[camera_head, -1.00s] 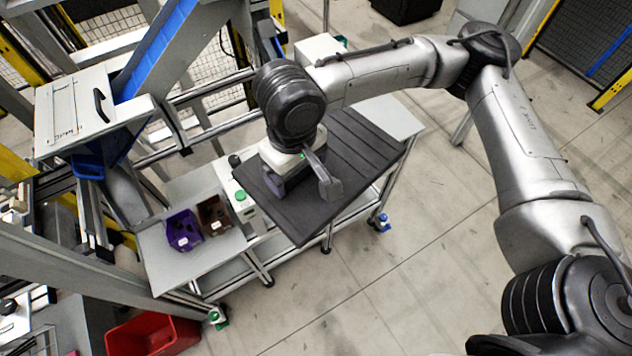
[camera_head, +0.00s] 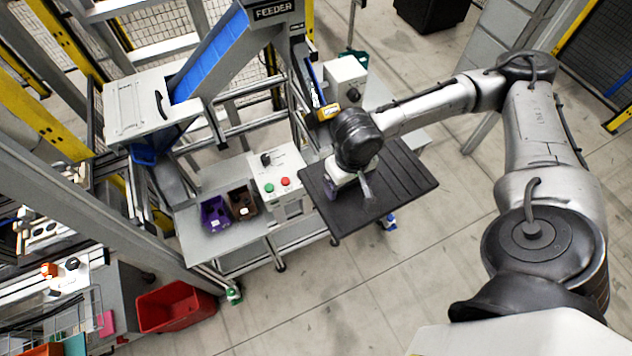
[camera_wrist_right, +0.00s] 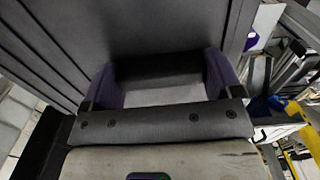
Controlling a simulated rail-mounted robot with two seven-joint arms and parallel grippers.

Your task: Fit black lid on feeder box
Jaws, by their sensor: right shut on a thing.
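The black lid (camera_head: 405,190) is a flat dark panel with parallel grooves, held roughly level above the bench in the head view. My right gripper (camera_head: 362,187) is shut on it from above, near its left part. In the right wrist view the grooved lid (camera_wrist_right: 120,30) fills the upper left, and my right gripper (camera_wrist_right: 163,88) shows two purplish fingers against it. The exact grip point is hidden by the gripper body. A structure labelled FEEDER (camera_head: 272,12) stands at the top; I cannot tell which part is the feeder box. My left gripper is out of view.
A control box with red and green buttons (camera_head: 275,172) stands left of the lid. Purple (camera_head: 214,214) and brown (camera_head: 242,203) bins sit on the bench. A blue conveyor (camera_head: 210,55) slopes beside a white handled cover (camera_head: 135,105).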

